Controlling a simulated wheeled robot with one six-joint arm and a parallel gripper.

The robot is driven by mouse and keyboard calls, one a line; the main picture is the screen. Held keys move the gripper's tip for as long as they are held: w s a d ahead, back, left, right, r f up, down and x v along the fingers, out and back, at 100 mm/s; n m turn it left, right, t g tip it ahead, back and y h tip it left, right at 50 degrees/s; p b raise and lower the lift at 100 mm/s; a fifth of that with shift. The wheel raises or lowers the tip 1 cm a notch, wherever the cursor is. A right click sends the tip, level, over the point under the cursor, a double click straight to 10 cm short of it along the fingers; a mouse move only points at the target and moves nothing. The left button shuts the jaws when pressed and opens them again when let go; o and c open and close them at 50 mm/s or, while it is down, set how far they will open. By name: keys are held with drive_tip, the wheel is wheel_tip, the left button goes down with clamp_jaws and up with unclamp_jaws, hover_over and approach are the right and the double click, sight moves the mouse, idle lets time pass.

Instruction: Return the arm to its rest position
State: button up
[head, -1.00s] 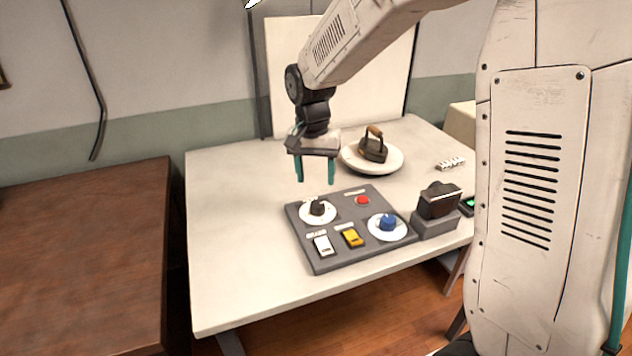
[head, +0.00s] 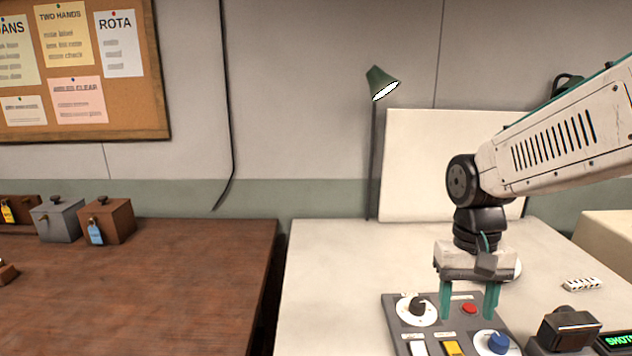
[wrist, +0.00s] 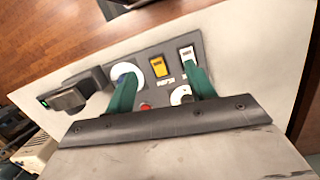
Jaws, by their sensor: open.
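My gripper (head: 469,300) hangs from my arm above the grey control panel on the white table, its two green fingers apart with nothing between them. The panel (head: 393,311) carries a black knob (head: 417,306) on a white dial, a red button (head: 469,308), a blue knob (head: 498,342), a white switch and a yellow switch (head: 452,348). In the wrist view the open fingers (wrist: 160,92) reach over the panel, with the yellow switch (wrist: 159,66) and white switch (wrist: 187,55) beyond them. The left finger partly covers the blue knob's dial.
A dark device (head: 566,330) and a small green-lit display (head: 618,341) stand right of the panel. A white board (head: 420,160) and a green lamp (head: 381,84) stand behind. A brown table (head: 150,285) with small boxes is at left. The white table's left part is clear.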

drive_tip(key=s+d+r+t, duration=0.1)
drive_tip(key=s+r, duration=0.1)
drive_tip(key=s, duration=0.5)
drive_tip(key=s+r+n+t, duration=0.1)
drive_tip(key=s+r+t, duration=0.1)
drive_tip(key=s, duration=0.6)
drive_tip(key=shift+d+r, duration=0.4)
drive_tip(key=shift+r, duration=0.2)
